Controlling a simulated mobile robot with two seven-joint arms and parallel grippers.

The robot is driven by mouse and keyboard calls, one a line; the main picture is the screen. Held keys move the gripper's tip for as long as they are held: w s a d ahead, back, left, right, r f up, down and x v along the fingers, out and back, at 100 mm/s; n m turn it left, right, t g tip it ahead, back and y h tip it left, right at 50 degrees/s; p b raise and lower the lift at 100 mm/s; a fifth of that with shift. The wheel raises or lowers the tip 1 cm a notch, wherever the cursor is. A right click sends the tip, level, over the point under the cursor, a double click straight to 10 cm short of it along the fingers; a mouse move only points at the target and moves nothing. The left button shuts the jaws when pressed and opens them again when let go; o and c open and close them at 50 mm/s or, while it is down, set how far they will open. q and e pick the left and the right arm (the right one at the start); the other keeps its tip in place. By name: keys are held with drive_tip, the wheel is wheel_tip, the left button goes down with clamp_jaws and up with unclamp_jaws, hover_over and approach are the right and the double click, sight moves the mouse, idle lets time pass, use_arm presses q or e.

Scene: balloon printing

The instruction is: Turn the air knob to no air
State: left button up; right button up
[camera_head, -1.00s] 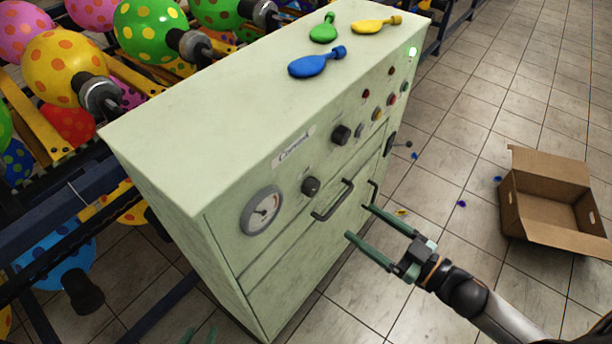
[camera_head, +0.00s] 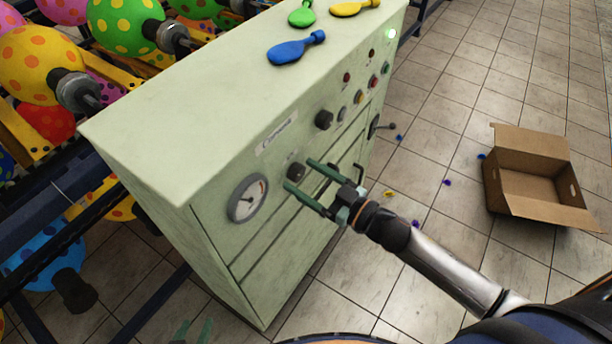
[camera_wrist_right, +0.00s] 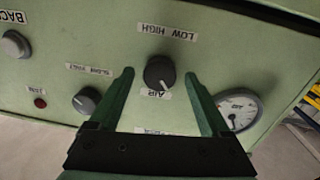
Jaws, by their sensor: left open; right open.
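The air knob (camera_head: 297,171) is a dark round knob on the front of the pale green cabinet, beside the gauge. In the right wrist view the air knob (camera_wrist_right: 159,72) sits between the fingers above its upside-down AIR label, with a white pointer mark low on its face. My right gripper (camera_head: 300,173) is open, its green fingers either side of the knob; I see gaps, and no clear contact. The right gripper (camera_wrist_right: 160,95) also shows in the wrist view. My left gripper (camera_head: 194,331) shows only as green fingertips at the bottom edge, open and away from the cabinet.
The cabinet (camera_head: 215,115) carries a gauge (camera_head: 248,198), another dark knob (camera_head: 324,120), buttons and drawer handles. Blue (camera_head: 290,50), green and yellow flat balloons lie on top. A cardboard box (camera_head: 535,175) stands on the tiled floor at right. Racks of inflated balloons are at left.

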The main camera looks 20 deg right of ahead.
drive_tip(key=shift+w+a, duration=0.1)
drive_tip(key=shift+c, duration=0.3)
clamp_jaws()
idle(0.4)
